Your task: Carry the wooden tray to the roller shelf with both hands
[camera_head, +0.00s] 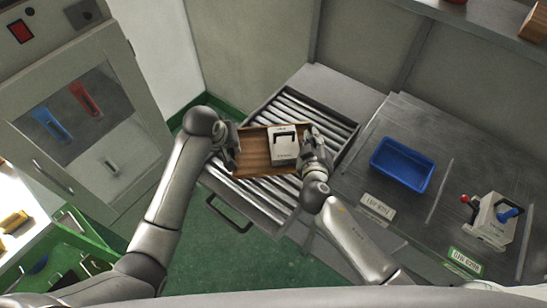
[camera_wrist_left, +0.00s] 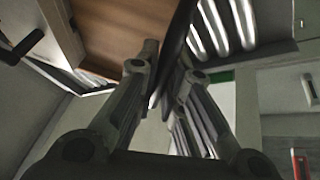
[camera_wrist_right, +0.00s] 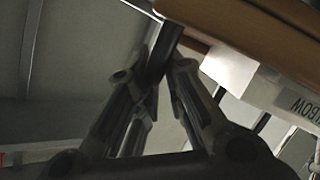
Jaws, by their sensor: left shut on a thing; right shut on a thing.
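The wooden tray (camera_head: 252,150) is over the roller shelf (camera_head: 299,104), with rollers showing on its far and near sides. I cannot tell whether it touches the rollers. A white block-shaped item with a black handle (camera_head: 284,152) stands in the tray's right part. My left gripper (camera_head: 233,149) is shut on the tray's left side. My right gripper (camera_head: 310,142) is shut on its right side and covers that edge. The tray also shows close to the fingers in the left wrist view (camera_wrist_left: 112,35) and the right wrist view (camera_wrist_right: 245,22).
A bench to the right bears a blue bin (camera_head: 402,165) and a white device with red and blue parts (camera_head: 490,219). A cabinet with a clear door (camera_head: 85,110) stands at the left. Green floor (camera_head: 250,262) is open in front of the shelf.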

